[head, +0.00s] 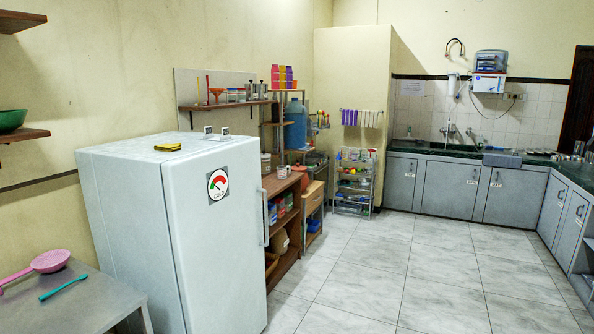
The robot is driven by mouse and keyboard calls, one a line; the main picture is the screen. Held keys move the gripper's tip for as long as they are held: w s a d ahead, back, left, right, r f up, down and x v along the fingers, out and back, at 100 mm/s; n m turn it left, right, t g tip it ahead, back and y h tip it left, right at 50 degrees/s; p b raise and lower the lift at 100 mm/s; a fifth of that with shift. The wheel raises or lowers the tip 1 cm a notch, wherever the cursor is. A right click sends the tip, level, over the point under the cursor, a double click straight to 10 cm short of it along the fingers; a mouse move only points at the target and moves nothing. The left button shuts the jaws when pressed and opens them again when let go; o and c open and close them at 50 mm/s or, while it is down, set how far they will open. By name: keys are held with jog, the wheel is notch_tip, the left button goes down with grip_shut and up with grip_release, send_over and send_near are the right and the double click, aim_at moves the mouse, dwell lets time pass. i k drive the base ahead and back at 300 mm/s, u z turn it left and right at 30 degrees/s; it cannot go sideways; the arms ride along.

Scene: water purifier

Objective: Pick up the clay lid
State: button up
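I cannot make out a clay lid for certain in the head view. A reddish-brown rounded item (300,175), perhaps a clay vessel, shows small and partly hidden behind mugs on the brown wooden shelf unit (283,190), right of the fridge. Whether a lid sits on it is too small to tell. My gripper is not in view.
A white fridge (150,225) stands at left with a yellow sponge-like item (168,147) on top. A metal table (75,310) holds a pink strainer (50,261). Grey cabinets (450,187) line the back. The tiled floor (410,270) is clear.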

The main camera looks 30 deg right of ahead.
aim_at(298, 168)
jog(key=z, duration=0.25)
jog(key=k, duration=0.6)
jog(key=z, duration=1)
jog(key=k, duration=0.85)
jog(key=z, duration=0.7)
jog(key=i, duration=2.6)
jog(key=u, duration=0.1)
